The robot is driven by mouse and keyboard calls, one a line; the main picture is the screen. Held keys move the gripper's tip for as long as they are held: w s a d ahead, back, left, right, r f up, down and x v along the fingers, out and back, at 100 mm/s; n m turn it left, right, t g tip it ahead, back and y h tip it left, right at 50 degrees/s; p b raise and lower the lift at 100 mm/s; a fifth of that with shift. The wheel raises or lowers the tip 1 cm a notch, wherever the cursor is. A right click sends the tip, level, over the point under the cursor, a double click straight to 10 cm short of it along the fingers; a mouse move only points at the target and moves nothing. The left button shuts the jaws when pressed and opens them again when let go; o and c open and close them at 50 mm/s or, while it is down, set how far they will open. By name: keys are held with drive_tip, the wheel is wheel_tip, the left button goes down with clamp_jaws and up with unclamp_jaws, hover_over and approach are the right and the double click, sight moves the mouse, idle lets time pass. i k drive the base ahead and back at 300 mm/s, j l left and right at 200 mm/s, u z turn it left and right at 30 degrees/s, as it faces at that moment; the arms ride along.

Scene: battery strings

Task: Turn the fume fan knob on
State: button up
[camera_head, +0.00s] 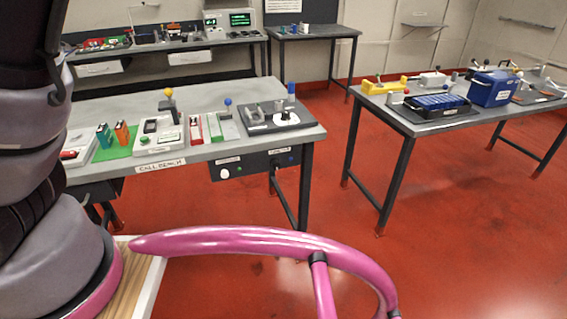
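A dark control panel (255,165) hangs under the front edge of the bench labelled "CELL BENCH" (160,166). On its left part is a round white knob or button (224,172) under a small label. On its right part is a dark knob (274,169) under another label, with a small blue light (292,160) beside it. The labels are too small to read, so I cannot tell which control is the fume fan knob or how it is set. My gripper is not in view; large grey arm links of mine fill the left edge.
On the bench stand a yellow-knobbed device (159,133), green and orange cells and a dark tray (273,118). A second table (480,122) with a blue box (492,89) stands at right. Red floor is clear between them. A pink curved bar (250,240) crosses the foreground.

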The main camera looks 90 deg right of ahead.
sight(275, 162)
drive_tip(key=z, duration=3.1)
